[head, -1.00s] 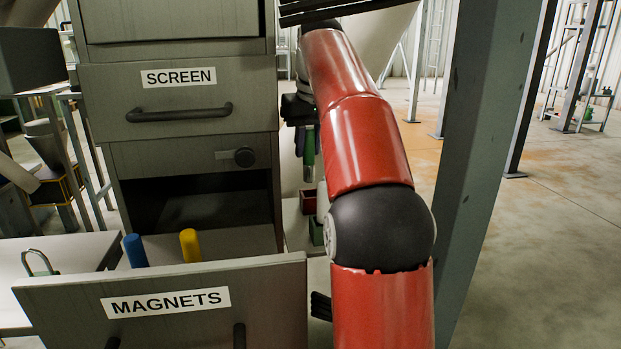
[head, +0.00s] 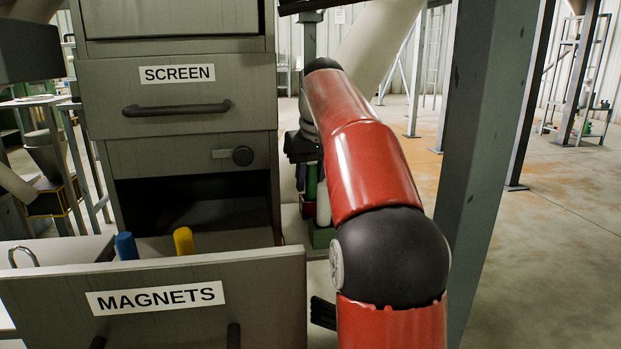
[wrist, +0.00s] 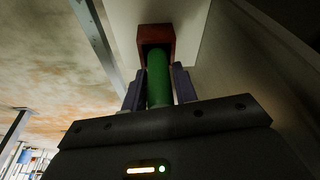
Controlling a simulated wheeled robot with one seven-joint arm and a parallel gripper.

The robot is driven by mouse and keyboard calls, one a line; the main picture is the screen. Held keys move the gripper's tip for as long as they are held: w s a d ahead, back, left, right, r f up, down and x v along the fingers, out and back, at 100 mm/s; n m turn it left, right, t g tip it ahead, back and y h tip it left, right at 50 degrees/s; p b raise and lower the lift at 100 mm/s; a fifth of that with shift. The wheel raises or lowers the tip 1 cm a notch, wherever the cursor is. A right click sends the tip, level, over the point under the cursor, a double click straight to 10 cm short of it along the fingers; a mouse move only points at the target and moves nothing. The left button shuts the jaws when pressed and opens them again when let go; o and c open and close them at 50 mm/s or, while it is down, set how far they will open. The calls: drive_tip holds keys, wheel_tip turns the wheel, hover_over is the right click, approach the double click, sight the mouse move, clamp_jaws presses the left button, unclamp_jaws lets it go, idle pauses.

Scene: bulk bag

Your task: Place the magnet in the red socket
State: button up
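The magnet is a green cylinder (wrist: 158,82) between the two fingers of my gripper (wrist: 158,72), which are close against both its sides in the wrist view. Its far end overlaps the dark opening of the red socket (wrist: 156,31); I cannot tell how far inside it is. In the head view my gripper (head: 305,180) points down behind the drawer cabinet, with the green magnet (head: 311,181) just above the red socket (head: 308,209). My arm and the cabinet hide part of this area.
The open MAGNETS drawer (head: 155,297) holds a blue cylinder (head: 126,246) and a yellow cylinder (head: 184,241). A grey post (head: 487,150) stands right of my arm.

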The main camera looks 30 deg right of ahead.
drive_tip(key=shift+o, duration=1.4)
drive_tip(key=shift+r, duration=0.15)
drive_tip(key=p+v, duration=0.5)
drive_tip(key=v, duration=0.7)
drive_tip(key=shift+p, duration=0.35)
